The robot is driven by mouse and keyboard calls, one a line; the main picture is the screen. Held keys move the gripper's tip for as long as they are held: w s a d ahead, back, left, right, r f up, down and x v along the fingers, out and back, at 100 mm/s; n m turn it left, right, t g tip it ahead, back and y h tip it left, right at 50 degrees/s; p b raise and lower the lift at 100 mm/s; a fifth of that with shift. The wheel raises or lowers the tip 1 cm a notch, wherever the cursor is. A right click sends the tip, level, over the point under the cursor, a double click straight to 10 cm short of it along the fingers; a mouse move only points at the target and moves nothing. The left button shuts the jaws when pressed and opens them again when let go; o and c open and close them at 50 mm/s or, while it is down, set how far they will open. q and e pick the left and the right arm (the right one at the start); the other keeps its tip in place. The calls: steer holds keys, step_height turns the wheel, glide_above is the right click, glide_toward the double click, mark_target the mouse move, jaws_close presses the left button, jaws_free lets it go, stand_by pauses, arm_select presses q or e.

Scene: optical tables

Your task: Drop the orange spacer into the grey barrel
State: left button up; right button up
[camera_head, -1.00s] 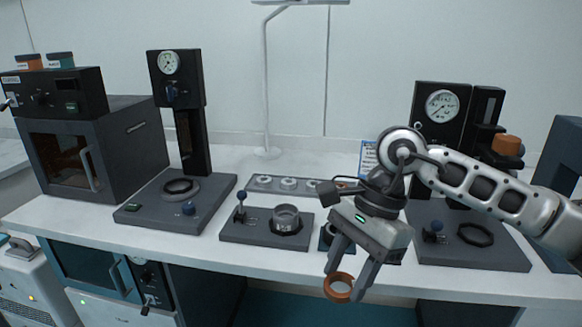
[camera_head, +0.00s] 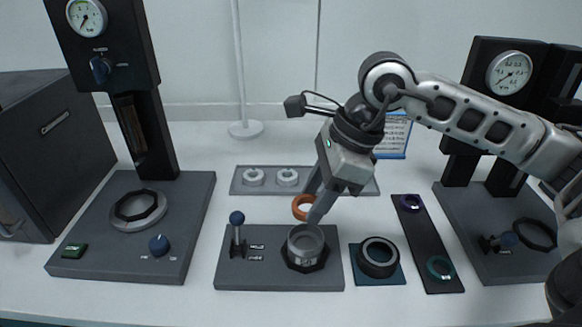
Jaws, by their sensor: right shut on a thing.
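My right gripper (camera_head: 313,208) is shut on the orange spacer (camera_head: 302,206), a ring held tilted at its fingertips. The grey barrel (camera_head: 306,243), an open-topped metal cylinder, stands upright in a black collar on a dark base plate with a blue-knobbed lever. The spacer appears a little above and behind the barrel's rim in the picture, apart from it. A fingertip overlaps the barrel's back rim in the view; I cannot tell if they touch. My left gripper is not in view.
A black ring (camera_head: 378,257) sits on a teal mat right of the barrel. A dark strip (camera_head: 426,240) holds purple and green rings. A grey tray (camera_head: 238,186) with white rings lies behind. Gauge presses (camera_head: 160,225) stand left and right.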

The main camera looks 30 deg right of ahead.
steer(key=shift+s+f+b, duration=0.25)
steer(key=shift+f+b, duration=0.3)
steer(key=shift+f, duration=0.25)
steer(key=shift+f+b, duration=0.6)
steer(key=shift+f, duration=0.35)
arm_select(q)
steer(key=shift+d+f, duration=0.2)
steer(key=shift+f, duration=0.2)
arm_select(e)
steer(key=shift+w+f, duration=0.1)
steer(key=shift+f, duration=0.1)
